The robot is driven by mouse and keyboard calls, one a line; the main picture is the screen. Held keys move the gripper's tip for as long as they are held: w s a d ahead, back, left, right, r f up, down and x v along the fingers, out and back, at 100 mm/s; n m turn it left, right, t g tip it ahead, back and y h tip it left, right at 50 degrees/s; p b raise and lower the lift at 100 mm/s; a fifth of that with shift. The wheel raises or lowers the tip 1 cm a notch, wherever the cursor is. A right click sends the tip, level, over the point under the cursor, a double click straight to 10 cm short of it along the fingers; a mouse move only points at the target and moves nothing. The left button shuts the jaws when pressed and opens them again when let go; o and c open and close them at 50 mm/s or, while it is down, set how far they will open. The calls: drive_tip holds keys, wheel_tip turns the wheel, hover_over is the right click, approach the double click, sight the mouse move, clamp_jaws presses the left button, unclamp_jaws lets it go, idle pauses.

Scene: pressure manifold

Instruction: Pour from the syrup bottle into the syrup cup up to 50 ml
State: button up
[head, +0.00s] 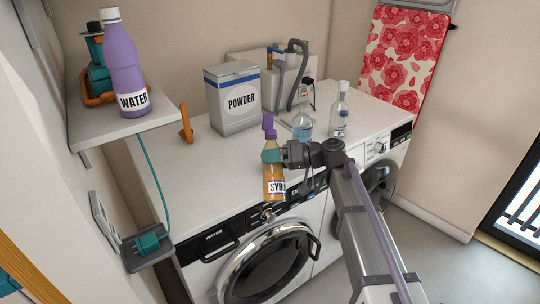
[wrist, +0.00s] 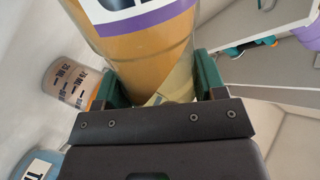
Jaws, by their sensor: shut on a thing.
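The syrup bottle (head: 275,178) is amber with a purple cap and a partly visible label starting "SYR". It stands upright in the head view, in front of the counter edge above the washers. My gripper (head: 272,156) is shut on its upper part. In the wrist view the amber bottle (wrist: 145,52) fills the middle between my green jaw pads (wrist: 155,85). A tan cup (wrist: 68,80) with ml marks shows at the left of the wrist view, apart from the bottle. Its fill level is unclear. I cannot pick this cup out in the head view.
A powder box (head: 233,98), a blue-filled clear vessel (head: 303,125) and a clear bottle (head: 341,110) stand on the counter. An orange upright piece (head: 186,124) stands at the left. A purple water bottle (head: 123,55) is on the wall shelf (head: 95,122). The front-left counter is clear.

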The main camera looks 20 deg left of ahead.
drive_tip(key=shift+s+d+f+m+b, duration=0.15)
drive_tip(key=shift+s+f+m+b, duration=0.2)
drive_tip(key=shift+f+m+b, duration=0.35)
idle(2.5)
drive_tip(key=shift+s+f+m+g+h, duration=0.15)
drive_tip(key=shift+f+m+g+h, duration=0.3)
drive_tip(key=shift+m, duration=0.45)
idle(1.7)
